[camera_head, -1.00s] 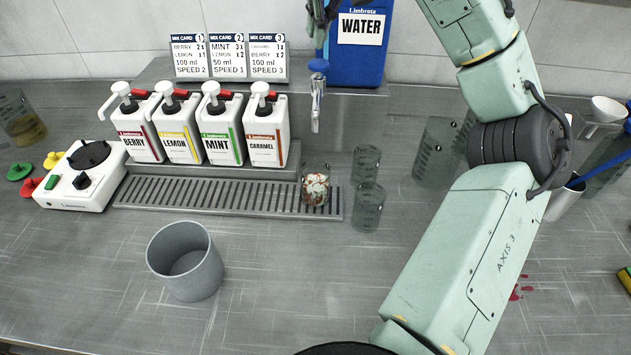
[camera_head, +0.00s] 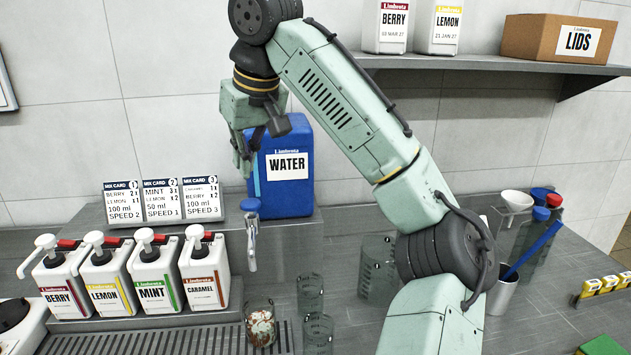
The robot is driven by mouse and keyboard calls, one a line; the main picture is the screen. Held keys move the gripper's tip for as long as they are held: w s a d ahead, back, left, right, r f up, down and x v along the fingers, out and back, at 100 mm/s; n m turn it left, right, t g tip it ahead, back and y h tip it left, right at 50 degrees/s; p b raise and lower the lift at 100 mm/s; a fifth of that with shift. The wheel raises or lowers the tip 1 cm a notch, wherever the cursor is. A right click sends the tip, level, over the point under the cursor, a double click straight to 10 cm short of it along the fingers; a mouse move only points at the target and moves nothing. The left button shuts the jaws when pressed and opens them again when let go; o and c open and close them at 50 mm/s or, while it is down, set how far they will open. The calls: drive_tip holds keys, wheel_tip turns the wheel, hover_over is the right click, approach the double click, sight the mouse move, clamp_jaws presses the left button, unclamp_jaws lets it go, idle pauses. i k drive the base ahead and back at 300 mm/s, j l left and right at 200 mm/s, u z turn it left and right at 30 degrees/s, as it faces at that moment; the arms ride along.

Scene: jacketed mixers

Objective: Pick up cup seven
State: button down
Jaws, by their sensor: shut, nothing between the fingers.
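I cannot read a number seven on any cup. A small glass (camera_head: 260,324) with brown and white contents stands by the drip grate below the tap. Two empty clear glasses, one behind (camera_head: 310,293) and one in front (camera_head: 318,334), stand to its right. A larger clear container with markings (camera_head: 377,274) stands farther right, partly behind my arm. My gripper (camera_head: 246,172) is shut and empty, pointing down in front of the left side of the blue water tank (camera_head: 285,165), well above the glasses.
Pump bottles of berry (camera_head: 58,284), lemon (camera_head: 108,281), mint (camera_head: 156,279) and caramel (camera_head: 205,276) line the left, below mix cards (camera_head: 162,200). The tap (camera_head: 252,240) hangs above the glasses. A metal cup (camera_head: 500,295) with a blue-handled tool stands right. A shelf (camera_head: 470,65) crosses the upper right.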

sight(258, 310)
drive_tip(key=k, duration=0.95)
